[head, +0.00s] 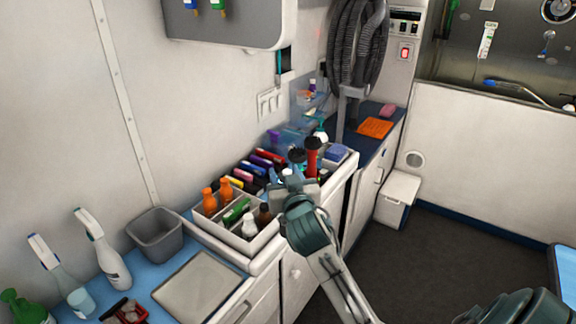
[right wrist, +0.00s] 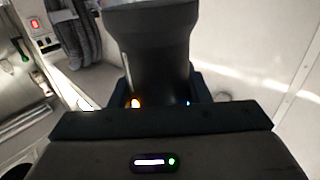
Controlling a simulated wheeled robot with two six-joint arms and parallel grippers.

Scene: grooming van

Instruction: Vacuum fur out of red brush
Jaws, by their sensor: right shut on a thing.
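A red brush (head: 125,312) with pale, fuzzy matter on it lies at the lower left of the blue counter, partly cut off by the frame's bottom edge. My right gripper (head: 295,177) is over the far part of the white organizer, well away from the brush. It is shut on a dark tool with a flared end (head: 297,156), which also shows upright between the fingers in the right wrist view (right wrist: 150,50). I cannot tell whether this is a vacuum nozzle. My left gripper is not in view.
The white organizer (head: 262,241) holds orange bottles and colored items. A red, dark-topped tool (head: 312,155) stands beside the held tool. A grey bin (head: 155,234), spray bottles (head: 103,250) and a pale flat panel (head: 197,287) occupy the counter. A coiled grey hose (head: 357,45) hangs behind.

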